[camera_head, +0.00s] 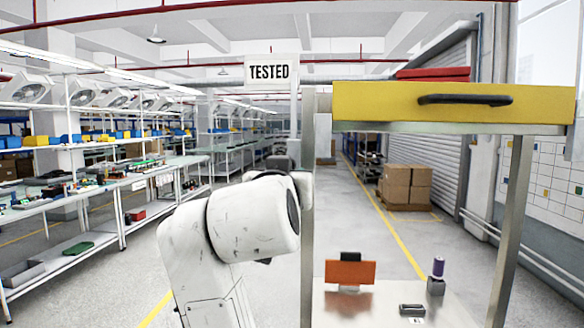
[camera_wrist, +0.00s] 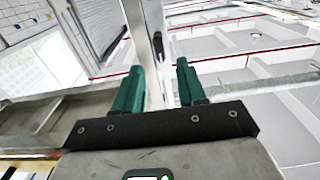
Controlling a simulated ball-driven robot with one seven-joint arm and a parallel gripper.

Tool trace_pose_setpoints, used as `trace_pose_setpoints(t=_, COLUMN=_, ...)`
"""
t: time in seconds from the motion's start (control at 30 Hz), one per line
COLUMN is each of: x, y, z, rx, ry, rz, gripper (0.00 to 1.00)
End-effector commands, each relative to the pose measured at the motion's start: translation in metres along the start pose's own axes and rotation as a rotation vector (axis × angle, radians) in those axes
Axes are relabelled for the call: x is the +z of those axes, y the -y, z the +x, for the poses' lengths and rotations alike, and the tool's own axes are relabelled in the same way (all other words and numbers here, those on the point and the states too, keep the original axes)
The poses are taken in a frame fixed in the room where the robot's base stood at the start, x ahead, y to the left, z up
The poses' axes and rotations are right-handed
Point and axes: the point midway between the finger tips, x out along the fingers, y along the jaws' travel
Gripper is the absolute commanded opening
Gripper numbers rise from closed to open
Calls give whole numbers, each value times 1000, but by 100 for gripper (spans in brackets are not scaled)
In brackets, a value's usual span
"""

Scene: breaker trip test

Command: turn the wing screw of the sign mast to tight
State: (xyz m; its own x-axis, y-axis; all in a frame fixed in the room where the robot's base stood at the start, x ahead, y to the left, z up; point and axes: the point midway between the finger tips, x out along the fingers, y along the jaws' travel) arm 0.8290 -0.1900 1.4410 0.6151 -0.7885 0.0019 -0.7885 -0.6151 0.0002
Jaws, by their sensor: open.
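The "TESTED" sign (camera_head: 268,71) stands at the top of a thin pale mast (camera_head: 294,112) beside the metal upright of the stand. In the wrist view my gripper (camera_wrist: 157,84) is open, with its two green fingers apart. A metal post (camera_wrist: 145,35) runs between and beyond the fingers. A small dark part (camera_wrist: 158,46) shows against it, between the fingertips; it may be the wing screw, but its wing angle is too small to tell. In the head view my arm hides the lower mast, and I cannot make out the wing screw or my gripper there.
A yellow drawer (camera_head: 380,103) with a black handle sits on the stand's upper shelf, close right of the mast. A lower table (camera_head: 385,312) holds an orange panel (camera_head: 350,272) and a purple-topped item (camera_head: 438,268).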

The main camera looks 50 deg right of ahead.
Motion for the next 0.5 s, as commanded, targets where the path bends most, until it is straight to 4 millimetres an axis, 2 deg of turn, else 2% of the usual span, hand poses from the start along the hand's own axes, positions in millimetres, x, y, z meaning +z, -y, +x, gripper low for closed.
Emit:
trace_pose_setpoints(t=0.1, x=-2, y=-1, z=24, rx=4, ry=4, rz=-4, gripper=40)
trace_pose_setpoints(t=0.3, x=-1, y=-1, z=58, rx=3, ry=4, rz=-2, gripper=40)
trace_pose_setpoints(t=0.5, x=-1, y=-1, z=79, rx=2, ry=2, rz=-1, gripper=40)
